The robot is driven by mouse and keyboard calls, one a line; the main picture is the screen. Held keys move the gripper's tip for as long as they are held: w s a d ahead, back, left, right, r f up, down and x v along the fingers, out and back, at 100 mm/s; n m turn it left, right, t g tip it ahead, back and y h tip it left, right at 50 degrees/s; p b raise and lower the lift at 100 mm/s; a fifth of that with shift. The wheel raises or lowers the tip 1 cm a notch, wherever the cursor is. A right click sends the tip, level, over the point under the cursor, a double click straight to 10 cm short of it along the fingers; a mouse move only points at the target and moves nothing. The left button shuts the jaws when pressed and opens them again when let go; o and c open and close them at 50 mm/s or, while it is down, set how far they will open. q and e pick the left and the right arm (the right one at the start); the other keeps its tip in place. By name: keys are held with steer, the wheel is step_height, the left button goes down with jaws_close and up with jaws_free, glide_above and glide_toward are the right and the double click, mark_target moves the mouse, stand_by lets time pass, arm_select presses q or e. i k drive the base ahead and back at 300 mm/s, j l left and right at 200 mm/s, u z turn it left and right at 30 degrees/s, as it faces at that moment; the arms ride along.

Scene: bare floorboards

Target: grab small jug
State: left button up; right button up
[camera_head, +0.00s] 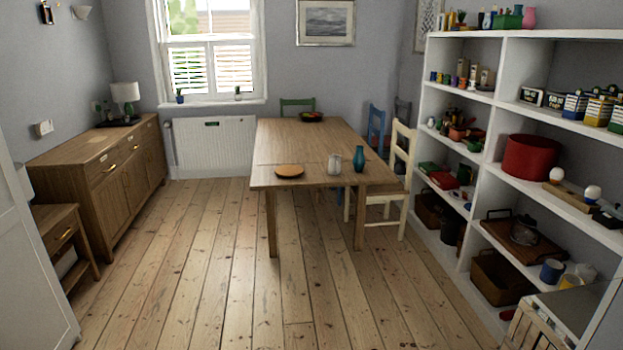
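A small pale, glassy jug-like vessel (334,164) stands upright near the front edge of the wooden table (310,142). A teal vase-like vessel (359,158) stands just right of it. Neither of my grippers is in view.
A round wooden board (289,171) and a dark bowl (312,116) are on the table. Cream (398,172), blue and green chairs surround it. A sideboard (105,172) lines the left wall; loaded white shelving (487,170) lines the right. Floorboards (215,275) before the table are clear.

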mark_target(334, 161)
steer(key=i, duration=1.4)
steer(key=i+j+z, duration=0.15)
steer(key=i+z, duration=0.35)
steer(key=i, duration=0.2)
steer(key=i+j+z, duration=0.45)
steer(key=i, duration=0.15)
steer(key=i+j+z, duration=0.5)
steer(key=i+j, duration=0.1)
